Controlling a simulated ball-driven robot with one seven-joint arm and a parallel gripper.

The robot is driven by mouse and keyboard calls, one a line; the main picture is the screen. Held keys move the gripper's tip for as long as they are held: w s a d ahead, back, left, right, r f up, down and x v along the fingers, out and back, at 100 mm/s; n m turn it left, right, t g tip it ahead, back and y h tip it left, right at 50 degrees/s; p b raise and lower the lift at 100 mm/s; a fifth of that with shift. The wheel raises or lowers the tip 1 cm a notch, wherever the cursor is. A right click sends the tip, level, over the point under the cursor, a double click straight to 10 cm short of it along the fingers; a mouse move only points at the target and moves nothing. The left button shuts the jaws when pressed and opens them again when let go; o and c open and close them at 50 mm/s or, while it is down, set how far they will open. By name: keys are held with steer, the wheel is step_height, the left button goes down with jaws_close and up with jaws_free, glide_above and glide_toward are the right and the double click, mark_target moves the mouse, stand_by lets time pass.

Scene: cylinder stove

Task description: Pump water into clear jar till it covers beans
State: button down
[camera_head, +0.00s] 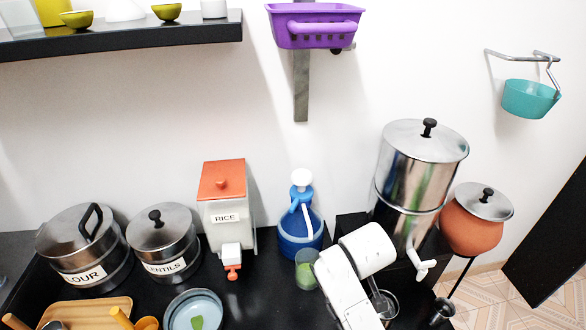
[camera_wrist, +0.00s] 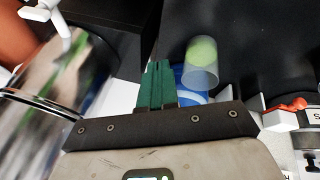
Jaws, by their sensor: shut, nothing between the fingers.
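A clear jar (camera_head: 308,270) with green beans in it stands on the black counter, in front of a blue water jug (camera_head: 300,238) with a white-topped pump (camera_head: 302,180). In the wrist view the jar (camera_wrist: 201,65) shows beside my fingers, with part of the blue jug (camera_wrist: 188,78) just behind them. My gripper (camera_wrist: 158,66) has its green fingers shut and empty. In the head view my white arm hides the fingers, just right of the jar. I cannot tell the water level in the jar.
A rice dispenser (camera_head: 222,205) stands left of the jug. A steel water filter (camera_head: 421,170) with a white tap and a clay pot (camera_head: 472,224) stand to the right. A light-blue plate (camera_head: 180,312) lies at the front. Labelled steel pots (camera_head: 85,245) are at the left.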

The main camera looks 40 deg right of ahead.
steer(key=w+d+r+m+h+p, duration=0.1)
steer(key=w+d+r+m+p, duration=0.1)
steer(key=w+d+r, duration=0.35)
steer(key=w+d+r+m+p, duration=0.1)
steer(key=w+d+r+p, duration=0.15)
steer(key=w+r, duration=0.45)
steer(key=w+a+r+m+y+p, duration=0.1)
steer(key=w+a+r, duration=0.3)
steer(key=w+r, duration=0.5)
steer(key=shift+r+y+p, duration=0.75)
steer(key=shift+r+y, duration=0.05)
steer(key=shift+r, duration=0.1)
steer(key=shift+a, duration=0.1)
